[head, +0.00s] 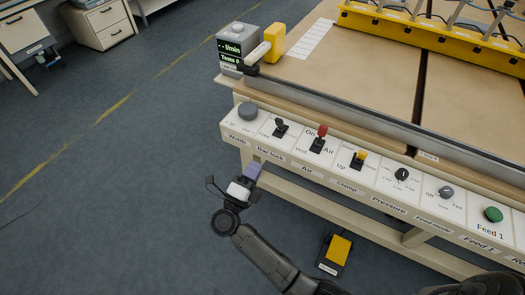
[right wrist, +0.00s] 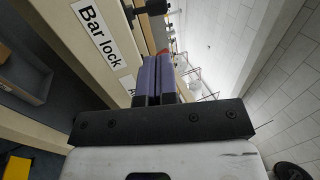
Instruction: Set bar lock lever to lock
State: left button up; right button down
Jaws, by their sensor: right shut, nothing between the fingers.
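The bar lock lever (head: 280,127) is a small black lever on the sloped white control panel, above the "Bar lock" label (head: 268,156). It leans up and to the left in the head view; its small position text is too blurred to read fully. My right gripper (head: 254,170) is shut and empty, with purple fingers, in front of and below the panel edge near that label, apart from the lever. In the right wrist view the shut fingers (right wrist: 158,80) point up beside the "Bar lock" label (right wrist: 97,32). A black piece (right wrist: 152,7) beyond them may be a lever. My left gripper is out of view.
A grey knob (head: 247,110) sits left of the lever, and a red lever (head: 321,132) and a yellow lever (head: 359,155) sit to its right. A display box (head: 237,50) stands above. A yellow pedal (head: 338,249) is on the floor. The floor at left is clear.

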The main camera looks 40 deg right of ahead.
aim_at(278, 124)
jog(key=b+x, duration=0.3)
jog(key=x, duration=0.9)
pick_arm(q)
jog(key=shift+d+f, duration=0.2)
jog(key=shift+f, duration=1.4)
pick_arm(e)
jog(key=shift+w+d+r, duration=0.2)
jog(key=shift+d, duration=0.3)
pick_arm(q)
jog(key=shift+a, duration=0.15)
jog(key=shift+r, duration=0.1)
